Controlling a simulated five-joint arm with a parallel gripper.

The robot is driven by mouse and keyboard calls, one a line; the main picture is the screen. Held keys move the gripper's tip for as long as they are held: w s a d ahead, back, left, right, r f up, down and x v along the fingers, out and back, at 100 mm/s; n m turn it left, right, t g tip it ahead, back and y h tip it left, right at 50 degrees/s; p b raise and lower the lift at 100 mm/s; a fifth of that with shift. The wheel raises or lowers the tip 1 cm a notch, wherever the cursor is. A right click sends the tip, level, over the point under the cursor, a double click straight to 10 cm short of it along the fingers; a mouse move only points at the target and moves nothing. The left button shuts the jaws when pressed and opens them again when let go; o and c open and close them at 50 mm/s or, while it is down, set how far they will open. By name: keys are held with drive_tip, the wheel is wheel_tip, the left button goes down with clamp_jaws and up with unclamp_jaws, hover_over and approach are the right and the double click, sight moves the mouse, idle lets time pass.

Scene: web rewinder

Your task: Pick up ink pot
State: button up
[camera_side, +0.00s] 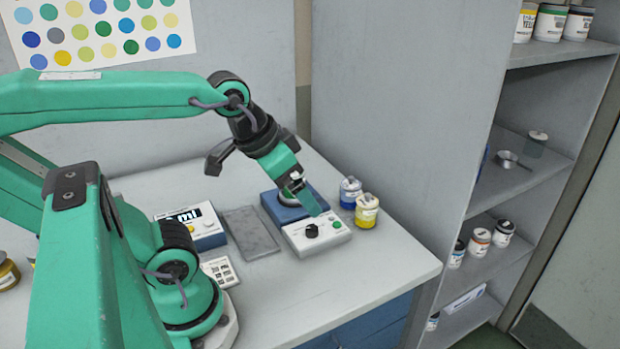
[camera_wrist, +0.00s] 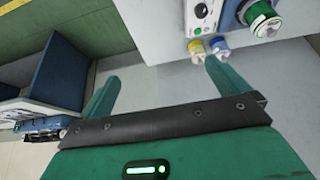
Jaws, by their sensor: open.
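Two small ink pots stand on the grey table beside the device: a blue one (camera_side: 350,192) and a yellow one (camera_side: 366,212). The wrist view also shows the yellow pot (camera_wrist: 195,48) and the blue pot (camera_wrist: 217,44), close to one finger. A white round container with a green rim (camera_wrist: 262,18) sits by the device's blue base; in the side view my gripper largely hides it. My gripper (camera_side: 306,194) is open and empty, tilted down above the device, left of the two pots. Its spread fingers (camera_wrist: 163,74) hold nothing.
The device's white panel (camera_side: 316,236) has a black knob and green button. A display box (camera_side: 190,225), a grey pad (camera_side: 250,232) and a keypad (camera_side: 219,271) lie left. The table's front right is clear. A shelf unit (camera_side: 540,165) holding several pots stands at right.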

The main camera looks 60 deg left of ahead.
drive_tip(key=c, duration=0.5)
drive_tip(key=shift+o, duration=0.2)
drive_tip(key=w+a+f+g, duration=0.2)
drive_tip(key=w+a+g, duration=0.1)
drive_tip(key=w+a, duration=0.8)
drive_tip(key=a+f, duration=0.2)
drive_tip(key=a, duration=0.3)
drive_tip(key=w+a+f+g, duration=0.1)
drive_tip(key=a+f, duration=0.1)
drive_tip(key=a, duration=0.2)
drive_tip(key=a+f+g, duration=0.1)
drive_tip(key=a+f, duration=0.1)
drive_tip(key=a, duration=0.3)
drive_tip(key=shift+w+a+f, duration=0.15)
drive_tip(key=shift+a+f, duration=0.15)
drive_tip(key=shift+f, duration=0.05)
drive_tip(key=shift+a+f+g, duration=0.2)
drive_tip(key=shift+a+g, duration=0.1)
drive_tip(key=shift+a, duration=0.05)
drive_tip(key=shift+f, duration=0.1)
drive_tip(key=shift+f, duration=1.25)
